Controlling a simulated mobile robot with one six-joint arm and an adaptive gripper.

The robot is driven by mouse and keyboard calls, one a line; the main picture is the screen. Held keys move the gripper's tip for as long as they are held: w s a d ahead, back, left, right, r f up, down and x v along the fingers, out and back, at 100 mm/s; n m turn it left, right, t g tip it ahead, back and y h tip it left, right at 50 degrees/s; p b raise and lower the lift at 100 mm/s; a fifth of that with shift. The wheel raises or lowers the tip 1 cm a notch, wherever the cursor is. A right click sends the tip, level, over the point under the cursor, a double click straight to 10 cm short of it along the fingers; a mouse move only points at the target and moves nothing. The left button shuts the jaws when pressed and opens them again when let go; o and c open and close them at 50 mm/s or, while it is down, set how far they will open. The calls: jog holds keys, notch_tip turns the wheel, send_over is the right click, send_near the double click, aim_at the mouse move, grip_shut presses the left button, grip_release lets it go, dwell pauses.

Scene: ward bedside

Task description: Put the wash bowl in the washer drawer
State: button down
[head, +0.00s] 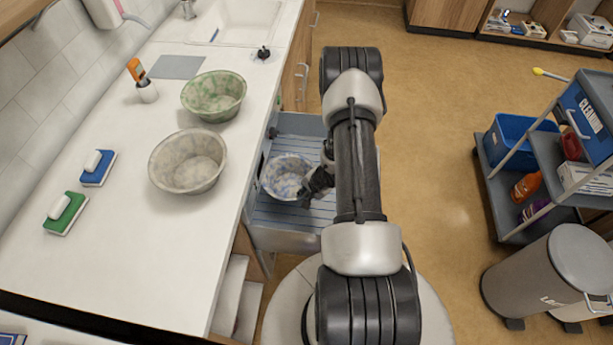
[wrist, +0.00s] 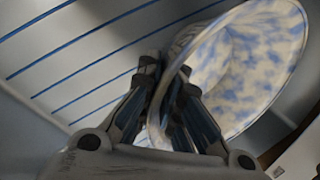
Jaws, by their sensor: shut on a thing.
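A blue-and-white mottled wash bowl (head: 284,176) is inside the open, grey-blue washer drawer (head: 292,232) in the head view. My gripper (head: 318,182) is at the bowl's right side, partly hidden by my arm. In the wrist view, my gripper (wrist: 172,100) is shut on the rim of the bowl (wrist: 245,70), one finger on each side of its wall. The bowl looks tilted there, above the drawer's blue-lined floor (wrist: 85,55). I cannot tell whether it touches the floor. A grey mottled bowl (head: 188,161) and a green mottled bowl (head: 213,97) stand on the counter.
The white counter (head: 150,260) runs along the left, with a blue sponge (head: 98,168), a green sponge (head: 65,212) and an orange-handled brush in a cup (head: 142,82). A cleaning cart (head: 510,205) and a grey bin (head: 545,275) stand at the right. The floor between is clear.

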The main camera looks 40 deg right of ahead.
aim_at(310, 168)
jog(key=w+d, duration=0.4)
jog(key=d, duration=0.1)
jog(key=w+d+p, duration=0.1)
jog(key=w+d, duration=0.1)
jog(key=shift+w+d, duration=0.3)
jog(key=shift+d, duration=0.1)
jog(key=shift+f+b, duration=0.6)
jog(key=shift+f, duration=1.15)
jog(key=shift+f, duration=0.1)
jog(key=c, duration=1.8)
grip_release()
